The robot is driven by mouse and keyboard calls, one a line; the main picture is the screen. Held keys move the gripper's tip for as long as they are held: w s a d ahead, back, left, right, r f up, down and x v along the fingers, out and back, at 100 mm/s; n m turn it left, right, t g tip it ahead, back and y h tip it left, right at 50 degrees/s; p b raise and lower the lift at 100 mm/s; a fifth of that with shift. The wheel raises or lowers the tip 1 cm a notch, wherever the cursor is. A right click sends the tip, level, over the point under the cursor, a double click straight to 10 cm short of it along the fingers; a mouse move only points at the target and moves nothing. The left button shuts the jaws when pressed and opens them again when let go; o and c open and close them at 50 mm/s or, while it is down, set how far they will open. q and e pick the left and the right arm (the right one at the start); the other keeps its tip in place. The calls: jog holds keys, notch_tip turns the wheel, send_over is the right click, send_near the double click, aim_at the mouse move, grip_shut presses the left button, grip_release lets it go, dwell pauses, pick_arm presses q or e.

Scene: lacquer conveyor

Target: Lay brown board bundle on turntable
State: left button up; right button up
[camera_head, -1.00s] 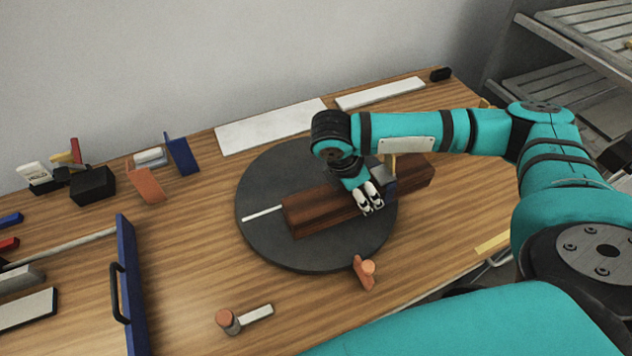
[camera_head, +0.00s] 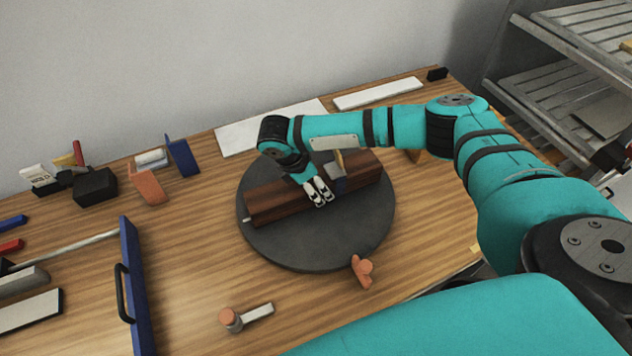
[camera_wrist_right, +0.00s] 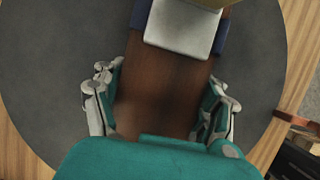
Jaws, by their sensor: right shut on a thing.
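The brown board bundle (camera_head: 275,203) is a long dark-brown block over the round dark-grey turntable (camera_head: 330,245) in the head view. My right gripper (camera_head: 320,193) is shut on the bundle near its middle. In the right wrist view its fingers (camera_wrist_right: 160,110) lie along both sides of the bundle (camera_wrist_right: 160,80). A blue and light-grey piece (camera_head: 336,178) sits across the bundle beside the gripper. I cannot tell whether the bundle touches the turntable or hangs just above it. My left gripper is not in view.
An orange piece (camera_head: 362,270) stands at the turntable's front edge. An orange-topped knob with a white strip (camera_head: 256,314) lies nearer the front. A blue panel with a black handle (camera_head: 132,285) is at left. White boards (camera_head: 378,93) lie along the back, with metal shelving (camera_head: 560,85) at right.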

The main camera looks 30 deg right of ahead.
dwell(0.3)
jog(key=o, duration=1.8)
jog(key=shift+f, duration=0.1)
jog(key=b+v, duration=0.2)
jog(key=v, duration=1)
jog(key=shift+a, duration=0.1)
